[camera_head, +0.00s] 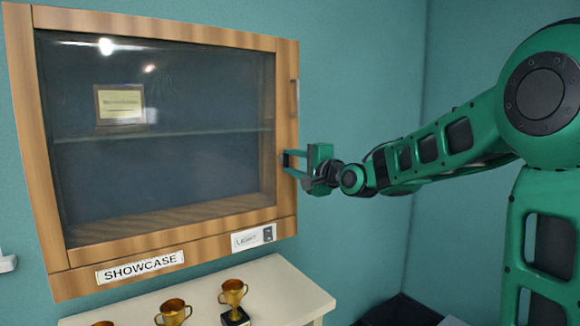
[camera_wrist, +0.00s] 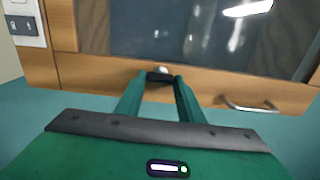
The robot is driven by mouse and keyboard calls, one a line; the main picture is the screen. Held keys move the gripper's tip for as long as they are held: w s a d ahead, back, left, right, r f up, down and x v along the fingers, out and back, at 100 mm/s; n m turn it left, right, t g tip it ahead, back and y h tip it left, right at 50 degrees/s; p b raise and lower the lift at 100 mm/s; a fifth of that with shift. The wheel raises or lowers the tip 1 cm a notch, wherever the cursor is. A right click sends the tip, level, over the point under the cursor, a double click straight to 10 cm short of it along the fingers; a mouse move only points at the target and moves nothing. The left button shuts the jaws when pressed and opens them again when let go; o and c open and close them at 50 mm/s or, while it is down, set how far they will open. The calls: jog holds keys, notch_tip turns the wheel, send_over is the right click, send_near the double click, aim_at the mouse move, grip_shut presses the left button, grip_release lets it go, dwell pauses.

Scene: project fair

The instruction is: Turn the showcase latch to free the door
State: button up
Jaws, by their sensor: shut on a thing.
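The showcase is a wood-framed wall cabinet with a glass door (camera_head: 160,130) in the head view; the door looks closed. My gripper (camera_head: 289,160) is at the right side of its frame, at mid height. In the wrist view my gripper (camera_wrist: 160,80) has its two green fingers close together at the wood frame, shut on the latch (camera_wrist: 160,71). Only a small pale part of the latch shows between the fingertips; its turn angle is hard to tell. In the head view the fingers hide the latch.
A metal door handle (camera_head: 295,98) sits above my gripper; it also shows in the wrist view (camera_wrist: 248,105). A light switch plate (camera_head: 253,238) is below the door. Gold trophies (camera_head: 232,293) stand on a pale table (camera_head: 290,285). A framed card (camera_head: 120,106) is behind the glass.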

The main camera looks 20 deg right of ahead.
jog(key=o, duration=1.1)
jog(key=shift+w+d+f, duration=0.1)
jog(key=shift+d+f, duration=0.15)
jog(key=shift+d, duration=0.1)
jog(key=shift+c, duration=0.2)
jog(key=shift+a+r, duration=0.1)
jog(key=shift+a, duration=0.05)
jog(key=v, duration=1)
jog(key=shift+s, duration=0.4)
